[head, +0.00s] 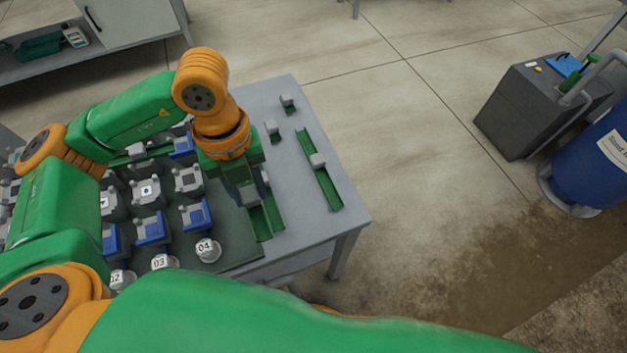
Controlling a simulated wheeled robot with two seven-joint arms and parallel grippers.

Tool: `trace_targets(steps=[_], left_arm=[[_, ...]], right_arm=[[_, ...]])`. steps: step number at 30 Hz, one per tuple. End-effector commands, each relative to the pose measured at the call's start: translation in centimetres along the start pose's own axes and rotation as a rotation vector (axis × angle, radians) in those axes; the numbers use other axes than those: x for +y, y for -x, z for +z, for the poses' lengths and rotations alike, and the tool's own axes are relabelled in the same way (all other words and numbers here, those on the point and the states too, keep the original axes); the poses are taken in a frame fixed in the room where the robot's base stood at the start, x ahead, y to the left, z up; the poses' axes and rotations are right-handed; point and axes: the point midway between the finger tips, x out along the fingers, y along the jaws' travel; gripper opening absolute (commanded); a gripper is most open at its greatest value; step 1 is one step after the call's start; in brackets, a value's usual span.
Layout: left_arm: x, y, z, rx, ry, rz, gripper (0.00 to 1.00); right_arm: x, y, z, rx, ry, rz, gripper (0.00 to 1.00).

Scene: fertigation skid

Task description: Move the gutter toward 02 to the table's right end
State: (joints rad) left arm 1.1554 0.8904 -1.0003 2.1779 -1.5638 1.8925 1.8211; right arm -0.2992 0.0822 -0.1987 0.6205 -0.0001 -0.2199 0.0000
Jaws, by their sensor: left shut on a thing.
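My left gripper (248,192) points down over the table and is shut on the grey grip block of a green gutter (266,222). The gutter's near end shows below the jaws; its far part is hidden by the gripper and wrist. Another green gutter (328,188) with a grey block lies along the right part of the grey table (340,218), apart from the held one. Round white caps marked 02 (121,279), 03 (164,262) and 04 (208,251) stand in a row at the near edge. My right gripper is out of view.
Several grey and blue valve blocks (150,228) crowd the dark panel left of the held gutter. A grey cabinet (530,105) and blue drum (597,165) stand off to the right.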

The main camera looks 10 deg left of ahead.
Motion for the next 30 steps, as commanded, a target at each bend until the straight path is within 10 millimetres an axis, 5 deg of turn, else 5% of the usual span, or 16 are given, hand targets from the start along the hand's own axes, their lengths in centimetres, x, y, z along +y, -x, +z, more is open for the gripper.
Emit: trace_targets(steps=[6,12,20,30], left_arm=[[-6.1,-3.0,3.6,0.004,0.001,0.002,0.0],[-9.0,-7.1,5.7,0.0,-0.002,0.0,0.0],[-9.6,-10.9,6.5,0.001,-0.001,0.002,0.0],[-9.7,-11.5,6.5,-0.001,-0.001,-0.001,0.0]], right_arm=[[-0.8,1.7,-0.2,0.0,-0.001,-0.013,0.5],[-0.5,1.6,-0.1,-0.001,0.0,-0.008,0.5],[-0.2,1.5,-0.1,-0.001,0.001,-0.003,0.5],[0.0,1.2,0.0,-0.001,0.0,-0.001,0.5]])
